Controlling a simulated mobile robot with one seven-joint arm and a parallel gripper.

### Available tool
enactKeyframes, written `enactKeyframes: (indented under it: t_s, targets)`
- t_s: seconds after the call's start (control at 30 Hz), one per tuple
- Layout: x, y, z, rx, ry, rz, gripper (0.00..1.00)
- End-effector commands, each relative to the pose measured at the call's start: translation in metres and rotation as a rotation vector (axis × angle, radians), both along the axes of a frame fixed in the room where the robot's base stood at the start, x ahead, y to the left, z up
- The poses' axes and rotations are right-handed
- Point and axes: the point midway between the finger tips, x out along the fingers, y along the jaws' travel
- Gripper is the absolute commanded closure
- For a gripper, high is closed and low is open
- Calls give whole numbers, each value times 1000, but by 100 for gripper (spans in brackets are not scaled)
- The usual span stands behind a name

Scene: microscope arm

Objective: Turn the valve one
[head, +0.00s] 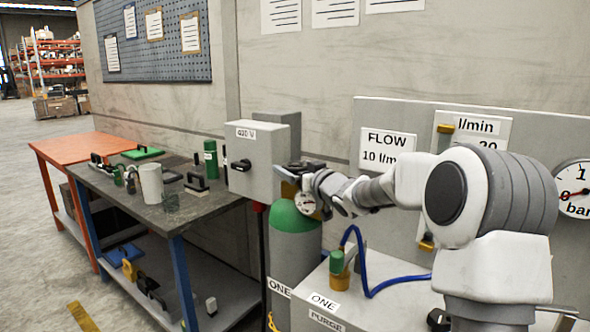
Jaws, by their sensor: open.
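A gas cylinder (294,252) with a green shoulder and a "ONE" label stands at the centre. A small round gauge (305,203) is at its top. A dark round handwheel (306,164) appears above the gauge, partly hidden by my gripper. My gripper (287,174) reaches in from the right at the cylinder's top and is open. Its fingers are close to the handwheel; I cannot tell whether they touch it. A green knob (337,261) on a brass fitting sits on a grey box (383,300) labelled "ONE PURGE".
A grey switch box (256,160) labelled "400 V" is on the wall just behind and left of my gripper. A blue hose (362,272) loops over the grey box. A panel with "FLOW" (387,150) stands behind my arm. A cluttered workbench (215,198) is at left.

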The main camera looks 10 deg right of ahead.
Motion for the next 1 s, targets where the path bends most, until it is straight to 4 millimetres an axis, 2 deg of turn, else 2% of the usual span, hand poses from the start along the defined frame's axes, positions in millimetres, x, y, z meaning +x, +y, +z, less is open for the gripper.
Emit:
enactKeyframes:
  t_s: [0.17, 0.2, 0.57, 1.0]
  targets:
    - [0, 0, 0, 0, 0, 0, 0]
    - [0, 0, 0, 0, 0, 0, 4]
    - [0, 0, 0, 0, 0, 0, 68]
    - [1, -1, 6, -3, 1, 82, 68]
